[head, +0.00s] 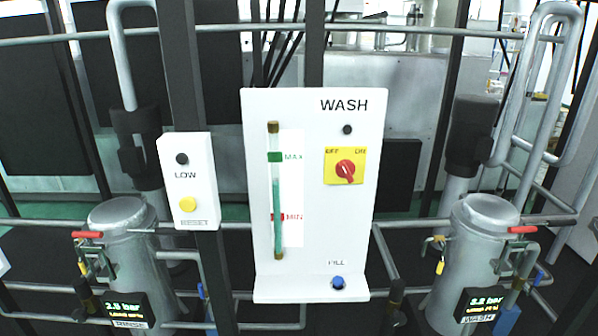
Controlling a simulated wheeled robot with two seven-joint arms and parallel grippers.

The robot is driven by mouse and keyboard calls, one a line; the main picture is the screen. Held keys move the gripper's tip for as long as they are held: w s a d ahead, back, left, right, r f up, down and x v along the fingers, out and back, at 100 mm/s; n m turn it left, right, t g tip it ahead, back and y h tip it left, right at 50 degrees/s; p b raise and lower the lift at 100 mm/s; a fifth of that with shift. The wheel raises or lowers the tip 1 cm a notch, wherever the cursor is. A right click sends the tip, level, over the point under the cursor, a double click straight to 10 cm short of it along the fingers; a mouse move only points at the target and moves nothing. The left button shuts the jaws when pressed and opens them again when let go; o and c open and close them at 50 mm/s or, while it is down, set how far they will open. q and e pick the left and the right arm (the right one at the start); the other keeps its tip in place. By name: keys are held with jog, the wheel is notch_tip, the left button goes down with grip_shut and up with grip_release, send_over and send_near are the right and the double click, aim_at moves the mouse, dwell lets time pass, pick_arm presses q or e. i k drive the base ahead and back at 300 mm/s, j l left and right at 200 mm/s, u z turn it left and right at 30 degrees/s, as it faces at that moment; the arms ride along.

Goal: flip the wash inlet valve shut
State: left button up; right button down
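The wash canister (472,255) is a grey metal cylinder at the right, with a dark display (486,303) reading about 2.2 bar and a WASH label under it. A red valve lever (521,230) lies roughly horizontal on the pipe at its upper right. Which of these is the inlet valve is not labelled legibly. Neither of my grippers is in view.
A white WASH panel (358,225) with a red knob (345,170), level tube (276,190) and blue FILL button (338,282) stands in the middle. A similar rinse canister (128,250) with a red lever (87,234) is at the left. Pipes and dark posts surround both canisters.

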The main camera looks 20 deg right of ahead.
aim_at(540, 275)
jog(key=z, duration=1.1)
jog(key=i+l+z, duration=0.1)
jog(key=l+z, duration=0.35)
jog(key=i+l+z, duration=0.2)
jog(key=z, duration=0.3)
